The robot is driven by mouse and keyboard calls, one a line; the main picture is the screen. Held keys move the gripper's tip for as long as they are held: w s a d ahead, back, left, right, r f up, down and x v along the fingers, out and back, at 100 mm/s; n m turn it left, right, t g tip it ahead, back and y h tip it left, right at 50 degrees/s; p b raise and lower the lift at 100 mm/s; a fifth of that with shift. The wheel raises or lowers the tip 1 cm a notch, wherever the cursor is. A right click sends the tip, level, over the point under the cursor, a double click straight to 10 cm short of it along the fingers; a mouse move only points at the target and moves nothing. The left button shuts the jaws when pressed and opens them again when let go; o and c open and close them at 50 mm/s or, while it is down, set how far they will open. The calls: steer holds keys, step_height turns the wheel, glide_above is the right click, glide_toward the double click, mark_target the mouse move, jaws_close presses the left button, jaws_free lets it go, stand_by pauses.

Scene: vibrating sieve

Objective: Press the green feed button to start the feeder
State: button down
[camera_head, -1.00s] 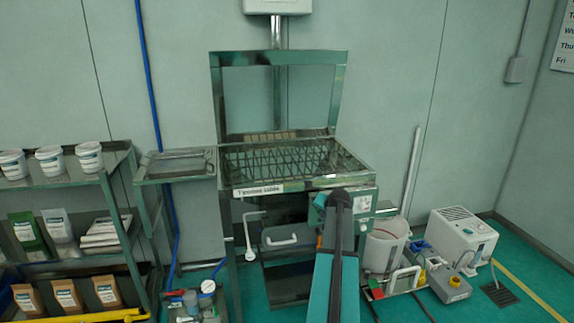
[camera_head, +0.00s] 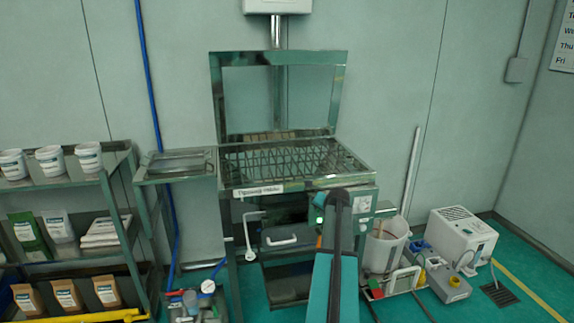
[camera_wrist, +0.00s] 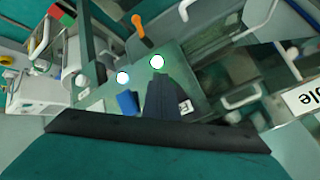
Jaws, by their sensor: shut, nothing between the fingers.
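The sieve machine's control panel (camera_wrist: 182,72) fills the middle of the wrist view. A round button with a bright white face and a green edge (camera_wrist: 157,62) sits on it, just beyond my fingertips. A second bright round button, bluish at the edge (camera_wrist: 123,78), is to its left. My gripper (camera_wrist: 163,79) is shut and empty, close below the green-edged button; whether it touches cannot be told. A pale green-white glow (camera_head: 320,199) shows beside my arm there.
An orange lever (camera_wrist: 138,25) and a blue part (camera_wrist: 128,103) are near the buttons. The sieve deck (camera_head: 290,162) with its raised lid frame (camera_head: 214,95) stands above the panel. A white bucket (camera_head: 385,245) and a white unit (camera_head: 463,237) stand to the right.

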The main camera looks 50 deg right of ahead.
steer(key=shift+s, duration=0.1)
steer(key=shift+s+a, duration=0.25)
stand_by(0.5)
steer(key=s+a, duration=0.1)
steer(key=s, duration=0.1)
steer(key=s+a, duration=0.2)
steer(key=shift+s+a, duration=0.3)
steer(key=shift+s, duration=0.1)
stand_by(0.3)
stand_by(0.4)
